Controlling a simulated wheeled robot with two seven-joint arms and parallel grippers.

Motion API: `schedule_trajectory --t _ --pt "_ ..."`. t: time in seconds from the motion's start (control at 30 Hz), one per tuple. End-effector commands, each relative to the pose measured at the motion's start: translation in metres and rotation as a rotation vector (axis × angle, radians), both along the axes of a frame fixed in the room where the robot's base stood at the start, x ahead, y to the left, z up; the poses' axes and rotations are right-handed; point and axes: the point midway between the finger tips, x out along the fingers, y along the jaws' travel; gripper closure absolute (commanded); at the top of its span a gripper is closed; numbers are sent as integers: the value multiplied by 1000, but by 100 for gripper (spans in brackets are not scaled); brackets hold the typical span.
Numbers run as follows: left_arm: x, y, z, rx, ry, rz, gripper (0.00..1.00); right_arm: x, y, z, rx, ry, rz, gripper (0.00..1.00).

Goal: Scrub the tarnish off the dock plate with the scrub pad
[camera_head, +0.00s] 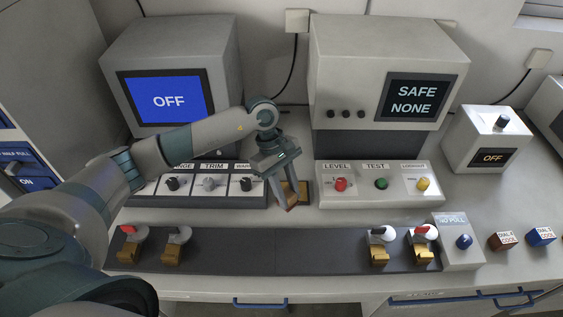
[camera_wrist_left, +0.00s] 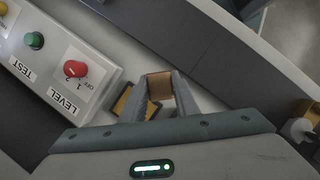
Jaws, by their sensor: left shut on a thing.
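My left gripper (camera_head: 285,203) comes down between the two control panels and is shut on a small brown block, which looks like the scrub pad (camera_wrist_left: 159,87). In the left wrist view the pad sits between the fingertips of the left gripper (camera_wrist_left: 160,95). The dock plate (camera_head: 304,190) is a small brass-coloured plate with a dark edge on the bench, partly hidden behind the fingers. Part of it shows beside a finger in the left wrist view (camera_wrist_left: 122,101). I cannot tell whether the pad touches the plate. My right gripper is not in view.
A panel with red, green and yellow knobs (camera_head: 375,167) stands close to the right of the gripper. A panel with black and grey knobs (camera_head: 200,201) lies to the left. A dark strip (camera_head: 275,255) with several brass-based levers runs along the front, its middle clear.

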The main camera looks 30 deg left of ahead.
Motion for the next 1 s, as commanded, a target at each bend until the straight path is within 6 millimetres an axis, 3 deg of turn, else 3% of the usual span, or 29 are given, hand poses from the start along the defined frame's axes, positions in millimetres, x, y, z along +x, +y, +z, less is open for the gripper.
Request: schedule_trajectory --t 0.2,0.4,0.6,1.0 --pt "41 26 11 -1 1 470 90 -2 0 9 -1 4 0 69" --pt "62 46 17 0 1 732 90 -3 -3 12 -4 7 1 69" --pt "69 52 18 0 2 814 90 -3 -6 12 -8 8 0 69" --pt "68 51 15 1 2 813 90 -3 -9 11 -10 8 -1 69"
